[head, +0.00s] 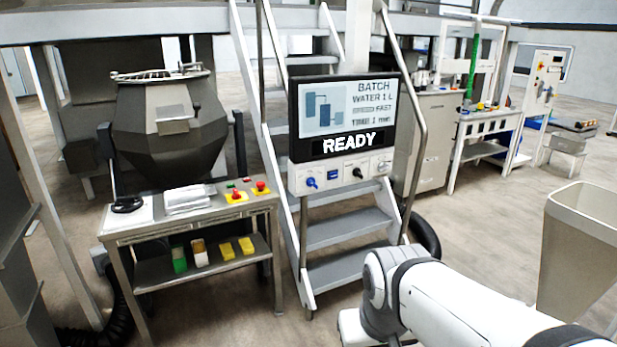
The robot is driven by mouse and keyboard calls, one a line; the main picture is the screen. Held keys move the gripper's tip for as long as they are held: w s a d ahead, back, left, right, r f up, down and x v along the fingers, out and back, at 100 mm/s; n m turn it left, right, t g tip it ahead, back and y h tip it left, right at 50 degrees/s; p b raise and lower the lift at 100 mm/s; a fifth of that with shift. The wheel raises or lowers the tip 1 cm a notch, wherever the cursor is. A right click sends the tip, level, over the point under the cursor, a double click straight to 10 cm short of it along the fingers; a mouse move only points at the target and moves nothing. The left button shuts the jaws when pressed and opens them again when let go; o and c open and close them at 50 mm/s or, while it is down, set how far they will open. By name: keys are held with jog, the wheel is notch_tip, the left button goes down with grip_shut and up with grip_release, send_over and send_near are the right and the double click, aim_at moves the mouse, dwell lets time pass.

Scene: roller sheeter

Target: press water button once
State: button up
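A control panel (345,172) hangs below a display screen (345,117) in front of the metal stairs. The screen reads "BATCH", "WATER 1 L" and "READY"; some smaller lines are blurred. The panel carries a blue knob-like control (312,183), a small blue rectangular control (333,175), a dark knob (357,172) and a further control at its right end. The labels are too small to read, so I cannot tell which one is the water button. My white arm reaches in from the lower right, below the panel and apart from it. My gripper is not in view.
A steel table (190,213) with red buttons on yellow bases stands left of the stairs (340,230), below a dark mixing vessel (172,125). A beige hopper (585,240) stands at right. Open floor (480,230) lies between the stairs and the hopper.

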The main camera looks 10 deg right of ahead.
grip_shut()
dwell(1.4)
